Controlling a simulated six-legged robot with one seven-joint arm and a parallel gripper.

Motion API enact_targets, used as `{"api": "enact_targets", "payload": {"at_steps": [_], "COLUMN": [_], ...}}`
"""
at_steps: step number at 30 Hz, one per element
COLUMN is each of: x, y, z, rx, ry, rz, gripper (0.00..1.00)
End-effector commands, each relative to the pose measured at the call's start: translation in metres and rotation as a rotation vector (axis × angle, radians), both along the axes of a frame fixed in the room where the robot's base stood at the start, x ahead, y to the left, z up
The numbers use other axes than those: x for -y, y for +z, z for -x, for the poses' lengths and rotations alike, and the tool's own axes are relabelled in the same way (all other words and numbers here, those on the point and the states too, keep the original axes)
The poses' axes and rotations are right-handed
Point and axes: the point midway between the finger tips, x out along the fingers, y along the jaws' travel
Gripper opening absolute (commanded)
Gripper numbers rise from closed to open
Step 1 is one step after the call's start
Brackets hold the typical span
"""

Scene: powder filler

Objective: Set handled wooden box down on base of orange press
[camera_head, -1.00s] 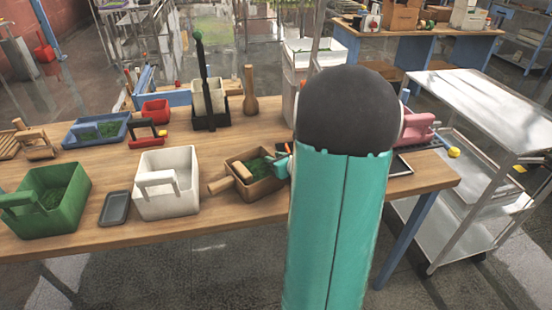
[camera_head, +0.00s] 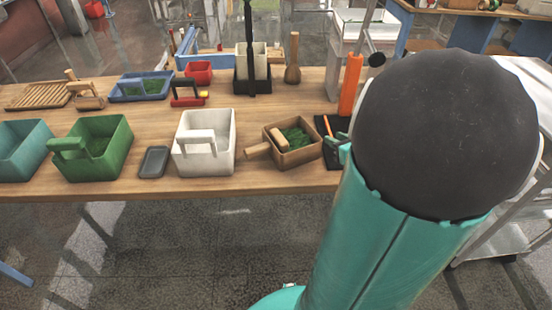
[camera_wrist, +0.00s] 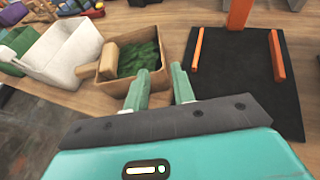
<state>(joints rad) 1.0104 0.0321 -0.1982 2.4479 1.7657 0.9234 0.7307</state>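The wooden box (camera_head: 298,158) with green stuff inside and a thick wooden handle (camera_head: 258,151) stands upright on the table. In the wrist view the box (camera_wrist: 108,86) is just left of and beyond my fingers, its handle at its left side. The orange press (camera_head: 351,85) stands right of the box, partly hidden by my arm. Its flat black base (camera_wrist: 245,78) with two orange strips lies to the right in the wrist view, bare between the strips. My gripper (camera_wrist: 162,74) is open and empty, close to the box's near right corner. In the head view my arm hides most of it.
Left of the box stand a white handled box (camera_head: 205,160), a small grey tray (camera_head: 154,161) and a green handled box (camera_head: 115,150). A wooden pestle-like tool (camera_head: 293,60) and a black stand (camera_head: 250,80) are behind. Bare table separates the box from the press base.

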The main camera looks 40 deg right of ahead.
Motion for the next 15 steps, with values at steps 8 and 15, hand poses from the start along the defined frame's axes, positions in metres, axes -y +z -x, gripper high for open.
{"api": "enact_targets", "payload": {"at_steps": [8, 15], "x": [-0.105, -0.259], "y": [0.025, 0.042], "z": [-0.045, -0.039], "rx": [-0.097, -0.192], "ry": [0.466, 1.251], "rz": [0.295, 0.942], "gripper": [0.25, 0.25]}}
